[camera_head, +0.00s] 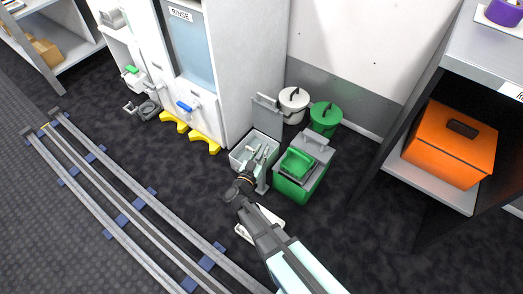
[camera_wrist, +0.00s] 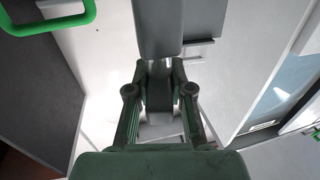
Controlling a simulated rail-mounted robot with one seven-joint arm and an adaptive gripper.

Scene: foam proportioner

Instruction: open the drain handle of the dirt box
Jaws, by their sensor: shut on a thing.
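The pale grey box with its lid raised (camera_head: 244,157), which looks like the dirt box, stands on the floor against the white cabinet. My gripper (camera_head: 255,168) is at its near right side, reaching in from the lower right. In the wrist view my gripper (camera_wrist: 160,75) has its fingers closed in around a grey part (camera_wrist: 172,25), apparently the drain handle. The exact contact is hidden by the fingers, and I cannot tell the handle's angle.
A green box with a grey lid (camera_head: 308,160) stands close to the right of my gripper. A white bucket (camera_head: 292,104) and a green bucket (camera_head: 325,118) stand behind. Yellow feet (camera_head: 205,143) stick out below the cabinet. Floor rails (camera_head: 130,215) run at left.

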